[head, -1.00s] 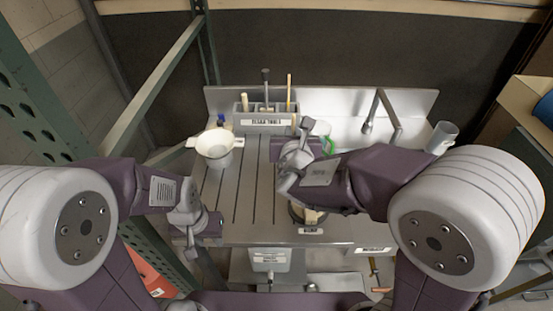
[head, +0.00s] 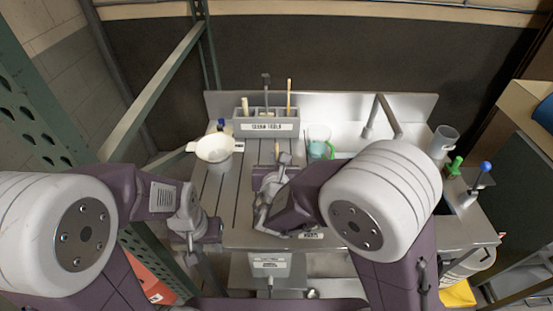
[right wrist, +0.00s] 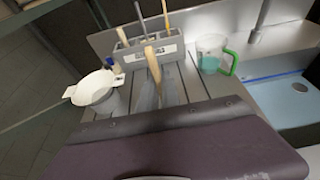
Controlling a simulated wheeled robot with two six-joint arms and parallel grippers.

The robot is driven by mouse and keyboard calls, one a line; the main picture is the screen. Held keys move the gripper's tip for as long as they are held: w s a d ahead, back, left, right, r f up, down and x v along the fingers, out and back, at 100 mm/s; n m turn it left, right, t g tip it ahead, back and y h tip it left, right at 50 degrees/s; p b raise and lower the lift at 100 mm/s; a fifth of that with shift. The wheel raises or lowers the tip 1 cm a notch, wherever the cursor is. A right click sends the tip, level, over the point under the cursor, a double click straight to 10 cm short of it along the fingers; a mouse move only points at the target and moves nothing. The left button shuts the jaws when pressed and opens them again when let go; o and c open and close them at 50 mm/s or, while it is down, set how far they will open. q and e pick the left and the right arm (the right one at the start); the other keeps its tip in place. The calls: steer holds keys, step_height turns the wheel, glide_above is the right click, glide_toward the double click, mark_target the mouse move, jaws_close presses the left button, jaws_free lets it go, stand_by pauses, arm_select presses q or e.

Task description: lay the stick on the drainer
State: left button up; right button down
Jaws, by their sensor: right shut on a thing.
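The wooden stick (right wrist: 153,63) stands up, tilted, from my right gripper (right wrist: 160,98) in the right wrist view. Its tip (head: 277,149) shows above my right gripper (head: 271,178) in the head view. The gripper is shut on it; the wrist hides its lower part. The drainer, a grooved steel board (head: 215,192), lies left of the sink. My right gripper is over its right part; I cannot tell whether the stick touches it. My left gripper (head: 205,233) is at the board's front left corner, with its fingers unclear.
A grey tool rack (head: 266,127) with upright tools stands at the back. A white strainer-like bowl (head: 214,148) is at the left. A jug of teal liquid (head: 318,148) stands by the sink (right wrist: 280,95). Green- and blue-topped tools (head: 485,167) are at the right. Middle-left grooves are clear.

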steer(key=c, duration=1.6)
jaws_free()
steer(key=shift+w, duration=0.1)
steer(key=shift+o, duration=0.2)
steer(key=p+v, duration=0.1)
steer(key=v, duration=1.1)
steer(key=shift+r, duration=0.1)
